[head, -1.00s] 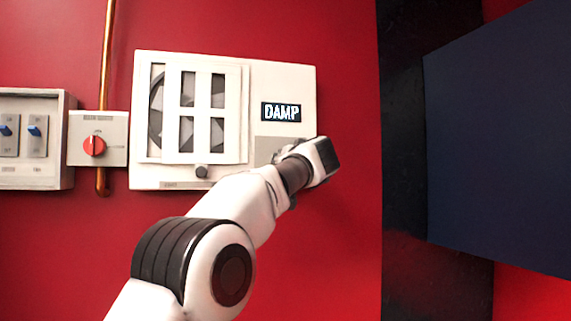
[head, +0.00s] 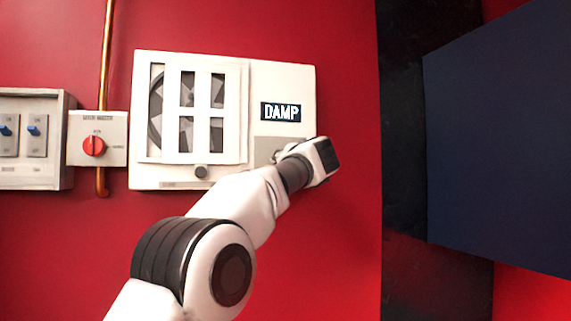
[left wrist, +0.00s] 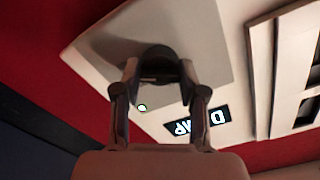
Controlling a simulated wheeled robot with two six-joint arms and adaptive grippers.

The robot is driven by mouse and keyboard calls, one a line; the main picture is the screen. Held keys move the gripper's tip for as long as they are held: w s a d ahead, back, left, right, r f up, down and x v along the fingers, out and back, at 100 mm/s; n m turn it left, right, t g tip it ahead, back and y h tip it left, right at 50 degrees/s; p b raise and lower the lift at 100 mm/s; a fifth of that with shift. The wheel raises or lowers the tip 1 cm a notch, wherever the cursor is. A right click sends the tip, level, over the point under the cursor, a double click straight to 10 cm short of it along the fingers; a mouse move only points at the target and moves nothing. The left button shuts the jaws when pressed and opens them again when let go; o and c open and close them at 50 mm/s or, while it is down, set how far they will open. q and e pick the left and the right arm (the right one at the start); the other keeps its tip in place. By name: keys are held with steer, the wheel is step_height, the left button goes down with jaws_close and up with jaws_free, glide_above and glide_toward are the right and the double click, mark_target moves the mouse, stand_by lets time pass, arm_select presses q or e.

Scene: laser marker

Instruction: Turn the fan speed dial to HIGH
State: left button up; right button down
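The white fan unit (head: 283,78) is on the red wall, with a slatted fan cover at left and a display (head: 281,112) reading DAMP at right. In the left wrist view a dark round dial (left wrist: 158,56) sits on the unit's grey plate (left wrist: 205,35). My left gripper (head: 282,153) is at this plate, below the display. In the left wrist view its two fingers (left wrist: 158,68) are on both sides of the dial and look closed against it. My wrist hides the dial's markings and most of the dial in the head view. My right gripper is not in view.
A small box with a red rotary switch (head: 94,146) and a box with blue toggle switches (head: 36,135) are left of the unit. A dark knob (head: 201,172) sits under the fan cover. A dark blue panel (head: 500,140) stands at right.

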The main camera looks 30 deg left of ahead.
arm_select(q)
steer(key=o, duration=0.4)
steer(key=shift+c, duration=0.2)
steer(key=shift+a, duration=0.2)
steer(key=v, duration=1.1)
steer(key=shift+s+d, duration=0.25)
steer(key=shift+d, duration=0.05)
